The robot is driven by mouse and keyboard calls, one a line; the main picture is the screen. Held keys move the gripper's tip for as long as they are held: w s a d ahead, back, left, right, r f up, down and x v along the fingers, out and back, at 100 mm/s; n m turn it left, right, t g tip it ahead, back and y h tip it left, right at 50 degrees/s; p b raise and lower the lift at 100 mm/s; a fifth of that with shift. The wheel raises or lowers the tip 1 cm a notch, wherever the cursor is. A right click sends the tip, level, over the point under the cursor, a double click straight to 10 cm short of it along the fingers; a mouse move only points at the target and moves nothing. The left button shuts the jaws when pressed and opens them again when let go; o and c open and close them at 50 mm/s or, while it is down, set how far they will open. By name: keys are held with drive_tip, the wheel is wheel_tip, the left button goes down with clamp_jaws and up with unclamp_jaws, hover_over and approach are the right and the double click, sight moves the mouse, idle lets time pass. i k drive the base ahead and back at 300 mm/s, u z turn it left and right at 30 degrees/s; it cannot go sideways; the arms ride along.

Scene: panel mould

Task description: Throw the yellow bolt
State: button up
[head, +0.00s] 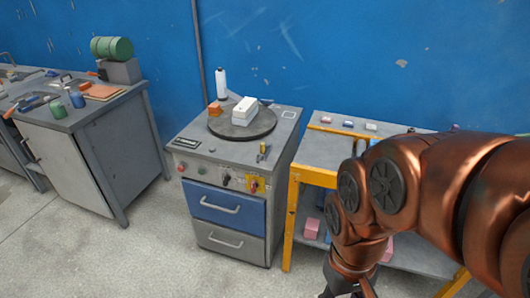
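A grey machine cabinet (240,258) stands in the middle of the head view. A yellow fitting (257,185), seemingly the yellow bolt, is on the right end of its front control strip, above the blue drawer (225,204). It is too small to tell which way the bolt is set. My gripper (347,287) shows only in part at the bottom edge, in front and to the right of the cabinet, apart from the yellow fitting. Its fingertips are cut off, so I cannot tell whether it is open.
The control strip also has a red button (181,167), a green button (201,170) and a dark knob (226,179). A small yellow-and-dark item (263,150) is on the cabinet top. A yellow-framed bench (292,225) stands to the right. The floor in front is clear.

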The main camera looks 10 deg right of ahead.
sight(263, 147)
drive_tip(key=z, duration=0.7)
drive_tip(key=i, duration=0.55)
drive_tip(key=u, duration=2.15)
